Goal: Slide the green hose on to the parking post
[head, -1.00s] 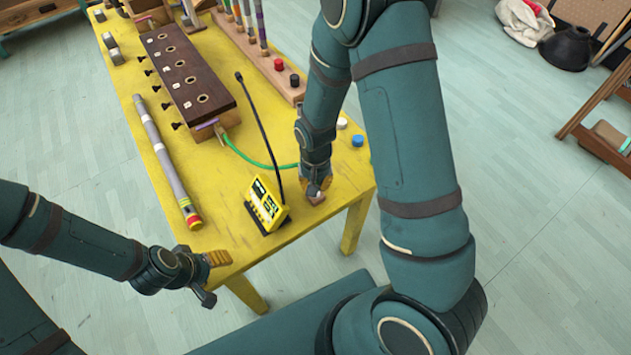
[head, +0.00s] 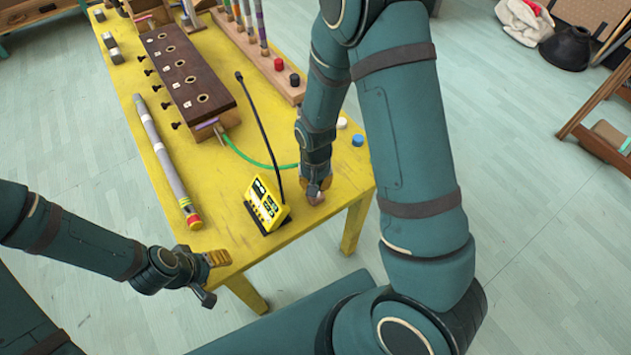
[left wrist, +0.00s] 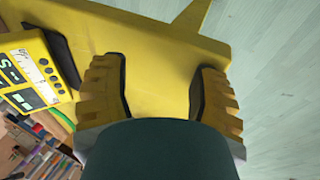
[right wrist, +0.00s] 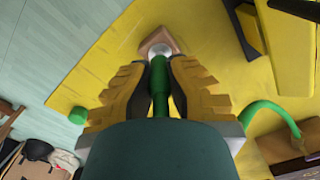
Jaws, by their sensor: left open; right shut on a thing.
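The green hose (head: 245,155) arcs from the end of the dark-topped wooden box (head: 190,80) to my right gripper (head: 318,185). My right gripper is shut on the hose (right wrist: 159,78) close to its free end. The parking post (right wrist: 160,49) is a short pale metal stub on a small wooden block (right wrist: 153,38), which partly shows in the head view (head: 316,198). The hose end lines up with the post and appears to meet it; I cannot tell whether it is around it. My left gripper (left wrist: 158,88) is open and empty by the table's near edge.
A yellow meter (head: 266,205) with a black rod stands left of my right gripper. A grey tube (head: 165,160) lies along the yellow table's (head: 225,185) left side. Blue (head: 358,140) and white (head: 341,123) caps lie near the right edge.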

